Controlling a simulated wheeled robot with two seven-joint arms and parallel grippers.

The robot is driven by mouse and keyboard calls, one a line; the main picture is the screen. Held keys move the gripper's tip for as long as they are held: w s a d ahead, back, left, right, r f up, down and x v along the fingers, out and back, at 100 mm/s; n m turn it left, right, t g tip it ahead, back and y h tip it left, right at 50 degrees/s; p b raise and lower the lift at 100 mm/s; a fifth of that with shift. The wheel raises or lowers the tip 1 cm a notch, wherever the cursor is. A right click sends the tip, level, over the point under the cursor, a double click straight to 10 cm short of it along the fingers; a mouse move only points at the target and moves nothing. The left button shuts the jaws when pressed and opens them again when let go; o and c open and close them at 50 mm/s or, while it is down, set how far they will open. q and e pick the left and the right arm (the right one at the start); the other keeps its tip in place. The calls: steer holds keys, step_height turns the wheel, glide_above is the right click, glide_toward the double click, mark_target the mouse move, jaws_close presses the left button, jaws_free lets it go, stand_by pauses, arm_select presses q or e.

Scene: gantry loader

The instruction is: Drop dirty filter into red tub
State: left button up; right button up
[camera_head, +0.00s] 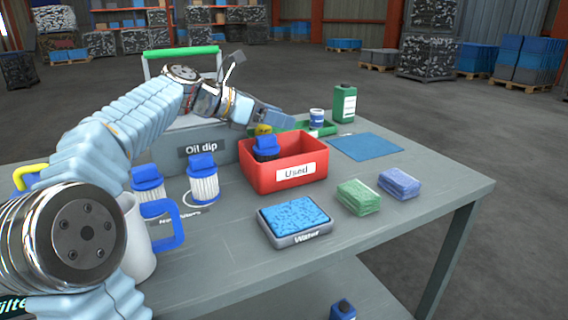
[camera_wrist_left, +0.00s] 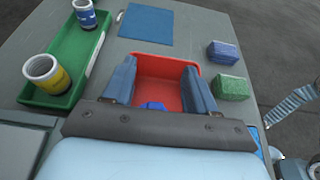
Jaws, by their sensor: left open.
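The red tub (camera_head: 255,179), labelled "Used", stands on the grey table; it also shows in the left wrist view (camera_wrist_left: 165,65). A dark, dirty filter (camera_head: 266,154) with a blue cap is inside the tub, upright near its left end. In the left wrist view only its blue cap (camera_wrist_left: 153,106) shows, low between the fingers. My left gripper (camera_head: 280,118) is above and behind the tub in the head view. Its two fingers (camera_wrist_left: 157,75) are spread apart with nothing between their tips. My right gripper is not in either view.
Two white filters with blue caps (camera_head: 203,185) (camera_head: 148,188) stand left of the tub. The grey "Oil dip" box (camera_head: 168,160) is behind. A green tray (camera_wrist_left: 45,97) holds two cans.

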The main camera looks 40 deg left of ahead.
arm_select(q)
steer(key=p+v, duration=0.2)
steer(key=v, duration=1.1)
steer(key=shift+s+a, duration=0.25)
steer(key=shift+s, duration=0.05)
